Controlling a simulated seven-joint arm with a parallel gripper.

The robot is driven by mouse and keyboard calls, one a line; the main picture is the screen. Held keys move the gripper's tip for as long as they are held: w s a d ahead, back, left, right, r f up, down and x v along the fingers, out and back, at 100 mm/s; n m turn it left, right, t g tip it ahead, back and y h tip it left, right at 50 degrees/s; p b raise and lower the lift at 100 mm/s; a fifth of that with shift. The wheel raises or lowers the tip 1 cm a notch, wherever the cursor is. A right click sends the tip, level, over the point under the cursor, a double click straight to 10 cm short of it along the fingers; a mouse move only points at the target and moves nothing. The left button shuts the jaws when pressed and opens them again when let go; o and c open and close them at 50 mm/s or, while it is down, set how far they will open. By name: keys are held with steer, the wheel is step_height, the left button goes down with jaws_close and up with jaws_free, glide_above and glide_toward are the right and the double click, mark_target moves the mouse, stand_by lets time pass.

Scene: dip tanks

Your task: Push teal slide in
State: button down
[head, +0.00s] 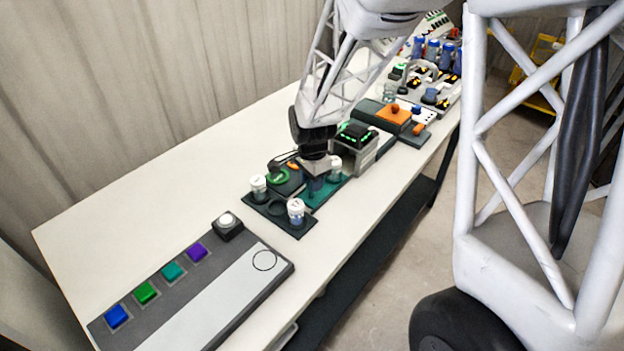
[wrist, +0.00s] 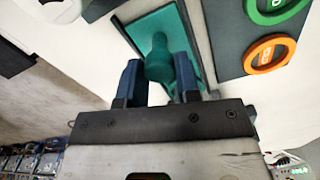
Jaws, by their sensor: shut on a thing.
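The teal slide (head: 322,195) is a flat teal plate beside a dark panel on the white table, mostly under my gripper in the head view. In the wrist view the teal slide (wrist: 200,30) shows as a long plate with a rounded teal knob standing on it. My gripper (wrist: 158,78) has its two blue fingers on either side of this knob and is shut on it. In the head view my gripper (head: 315,184) points down onto the slide. The far fingertip contact is partly hidden.
White-capped jars (head: 258,183) stand close around my gripper. A green ring (head: 279,177) and an orange ring (wrist: 270,53) lie on the dark panel beside the slide. A grey box with green lights (head: 357,135) stands behind. A button panel (head: 215,300) is at front left.

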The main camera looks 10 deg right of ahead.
mark_target(335, 159)
steer(key=w+d, duration=0.7)
steer(key=shift+w+d, duration=0.25)
steer(key=shift+r, duration=0.1)
steer(key=c, duration=0.8)
jaws_free()
steer(key=shift+r, duration=3.85)
steer(key=shift+s, duration=0.1)
